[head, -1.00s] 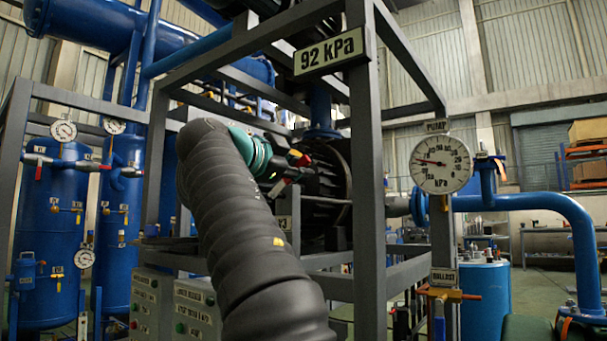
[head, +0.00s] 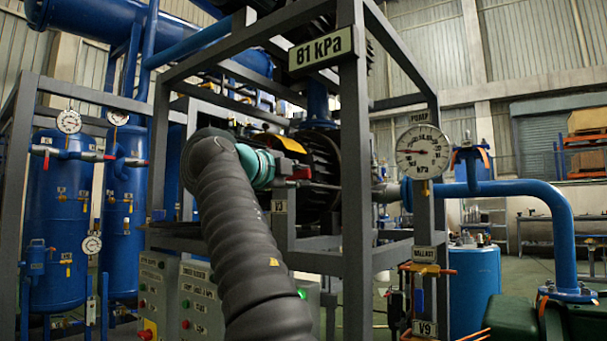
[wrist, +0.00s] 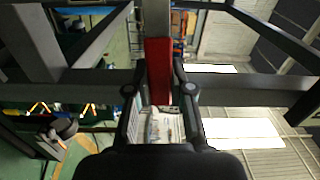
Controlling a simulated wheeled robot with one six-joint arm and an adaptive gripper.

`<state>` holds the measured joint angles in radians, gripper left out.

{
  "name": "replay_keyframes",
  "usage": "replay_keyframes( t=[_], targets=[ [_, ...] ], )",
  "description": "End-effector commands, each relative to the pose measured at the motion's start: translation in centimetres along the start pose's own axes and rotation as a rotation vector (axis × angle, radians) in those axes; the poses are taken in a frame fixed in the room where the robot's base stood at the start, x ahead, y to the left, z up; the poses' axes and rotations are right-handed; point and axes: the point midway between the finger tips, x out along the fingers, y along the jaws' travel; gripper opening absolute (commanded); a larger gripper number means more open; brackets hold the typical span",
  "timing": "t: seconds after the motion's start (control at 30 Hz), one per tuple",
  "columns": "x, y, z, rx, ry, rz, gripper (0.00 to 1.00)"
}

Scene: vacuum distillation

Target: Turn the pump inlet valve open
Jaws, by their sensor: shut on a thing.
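The pump inlet valve's red handle (wrist: 159,72) stands upright in the middle of the wrist view. The two dark fingers of my gripper (wrist: 158,92) lie on either side of its lower end and are shut on it. In the head view my sleeved arm reaches up to the frame, and red parts (head: 298,174) show just right of its teal joint. The fingers and most of the valve are hard to make out there. A sign (head: 321,52) on the frame reads 81 kPa. The round pump gauge (head: 423,152) is on a post to the right.
Grey frame posts (head: 355,190) and crossbars enclose the pump (head: 318,180) close around my gripper. Control boxes (head: 200,300) with buttons stand low at the left. Blue tanks (head: 55,205) are at the far left, a blue pipe (head: 500,188) at the right.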

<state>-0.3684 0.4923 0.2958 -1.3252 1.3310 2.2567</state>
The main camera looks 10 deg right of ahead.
Motion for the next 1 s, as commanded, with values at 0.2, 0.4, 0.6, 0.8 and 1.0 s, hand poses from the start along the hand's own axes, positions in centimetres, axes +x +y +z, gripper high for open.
replay_keyframes(
  t=[0.2,0.4,0.6,0.8,1.0],
  targets=[
    [0.1,0.1,0.1,0.004,-0.002,0.001,0.0],
    [0.2,0.1,0.0,0.003,0.0,0.001,0.26],
    [0.3,0.1,-0.1,0.002,0.003,0.001,0.48],
    [0.2,0.1,-0.1,0.003,0.003,0.001,0.48],
    [-0.9,0.0,0.0,0.001,0.0,0.002,0.48]
  ],
)
